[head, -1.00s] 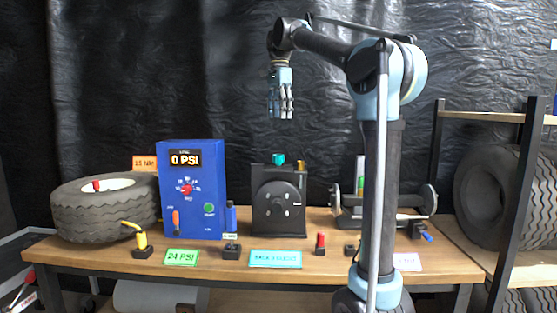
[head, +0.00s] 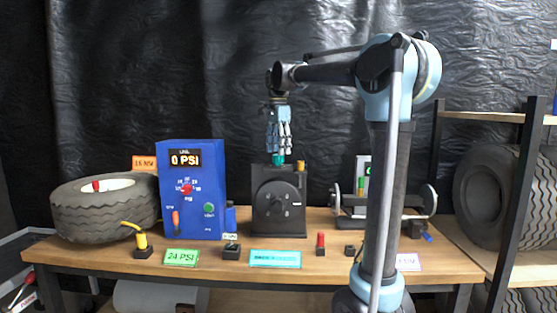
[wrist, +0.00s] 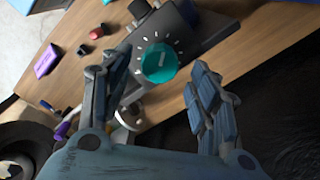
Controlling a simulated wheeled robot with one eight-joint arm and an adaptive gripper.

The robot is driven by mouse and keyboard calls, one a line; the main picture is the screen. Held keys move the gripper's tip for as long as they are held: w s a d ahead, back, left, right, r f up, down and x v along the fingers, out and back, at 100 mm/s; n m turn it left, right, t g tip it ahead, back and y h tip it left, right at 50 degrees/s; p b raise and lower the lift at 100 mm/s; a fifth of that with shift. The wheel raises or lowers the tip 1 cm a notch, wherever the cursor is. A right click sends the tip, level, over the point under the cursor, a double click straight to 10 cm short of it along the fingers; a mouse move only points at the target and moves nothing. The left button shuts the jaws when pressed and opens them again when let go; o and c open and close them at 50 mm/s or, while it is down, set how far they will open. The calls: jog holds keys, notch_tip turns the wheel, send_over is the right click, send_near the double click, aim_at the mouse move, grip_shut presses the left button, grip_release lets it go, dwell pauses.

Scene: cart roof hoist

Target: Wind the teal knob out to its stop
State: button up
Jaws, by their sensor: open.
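The teal knob (wrist: 160,63) sits on top of the black box (wrist: 210,27), with a white pointer line on it and white tick marks around it. In the head view the teal knob (head: 278,159) shows just below my fingertips, and the black box (head: 262,222) stands on the bench with a round dial on its front. My gripper (head: 279,150) points straight down over the knob. In the wrist view my gripper (wrist: 163,80) is open, with one finger on each side of the knob and gaps between. I cannot tell whether the fingertips reach down to knob height.
A yellow-orange knob (head: 301,166) rises from the box's right top corner, close to my fingers. A blue panel (head: 215,165) reading 0 PSI and a tyre (head: 75,220) stand left.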

aim_at(278, 156)
jog(key=shift+f, duration=2)
jog(key=c, duration=1.1)
